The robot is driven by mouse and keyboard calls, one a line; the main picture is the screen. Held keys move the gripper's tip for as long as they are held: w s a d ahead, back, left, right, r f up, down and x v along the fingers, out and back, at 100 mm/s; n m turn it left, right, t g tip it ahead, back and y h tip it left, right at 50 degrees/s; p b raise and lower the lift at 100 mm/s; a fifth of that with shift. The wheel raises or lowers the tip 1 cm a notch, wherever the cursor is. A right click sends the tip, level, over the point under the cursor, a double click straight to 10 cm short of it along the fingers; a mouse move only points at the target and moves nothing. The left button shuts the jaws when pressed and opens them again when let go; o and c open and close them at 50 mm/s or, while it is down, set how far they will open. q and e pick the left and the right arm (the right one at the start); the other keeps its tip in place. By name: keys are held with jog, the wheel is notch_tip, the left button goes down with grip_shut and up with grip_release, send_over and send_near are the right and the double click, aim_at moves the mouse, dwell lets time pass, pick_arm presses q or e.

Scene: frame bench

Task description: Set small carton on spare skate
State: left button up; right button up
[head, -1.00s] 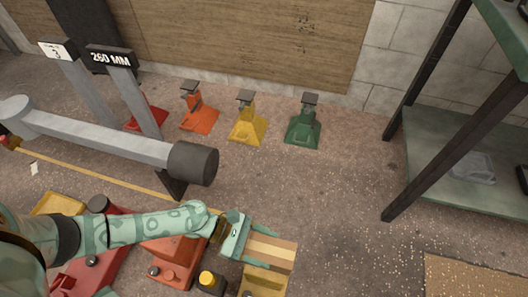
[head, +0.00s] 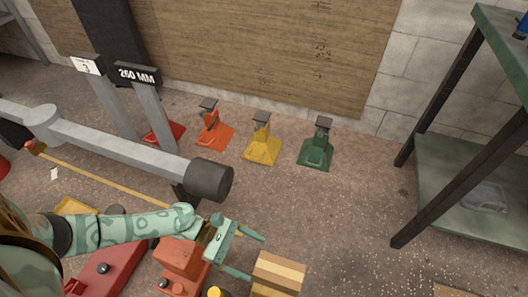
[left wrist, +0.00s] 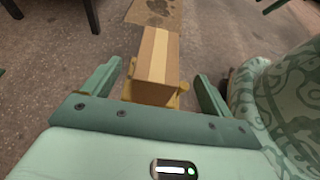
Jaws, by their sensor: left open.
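The small carton (head: 278,273), tan with a paler tape stripe, is at the lower middle of the head view. In the left wrist view the carton (left wrist: 153,58) stands beyond my open fingers. Yellow edges of a skate (left wrist: 181,91) show under it, so it appears to rest on that skate; most of the skate is hidden. My left gripper (head: 257,258) is open and empty, its fingertips just left of the carton in the head view. In the left wrist view my left gripper (left wrist: 155,72) has its fingers on either side of the carton's near end. My right gripper is not in view.
Red, orange, yellow (head: 262,150) and green (head: 315,154) stands line the back wall. A grey beam (head: 120,150) with a dark round end lies across the left. Red and orange units (head: 180,263) are beside my left arm. A green shelf (head: 465,190) stands right. The middle floor is clear.

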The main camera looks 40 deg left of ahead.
pick_arm(q)
jog(key=v, duration=0.4)
jog(key=s+d+f+m+g+y, duration=0.25)
jog(key=s+d+m, duration=0.25)
jog(key=s+m, duration=0.4)
jog(key=s+d+f+m+g+y, duration=0.2)
jog(key=s+d+m+y, duration=0.15)
jog(key=s+m, duration=0.55)
jog(key=s+a+r+m+t+y, duration=0.2)
jog(key=a+r+m+y, duration=0.3)
jog(key=a+m+y, duration=0.3)
jog(key=a+m+t, duration=0.1)
jog(key=m, duration=0.1)
jog(key=shift+a+m+p, duration=0.3)
jog(key=shift+p, duration=0.1)
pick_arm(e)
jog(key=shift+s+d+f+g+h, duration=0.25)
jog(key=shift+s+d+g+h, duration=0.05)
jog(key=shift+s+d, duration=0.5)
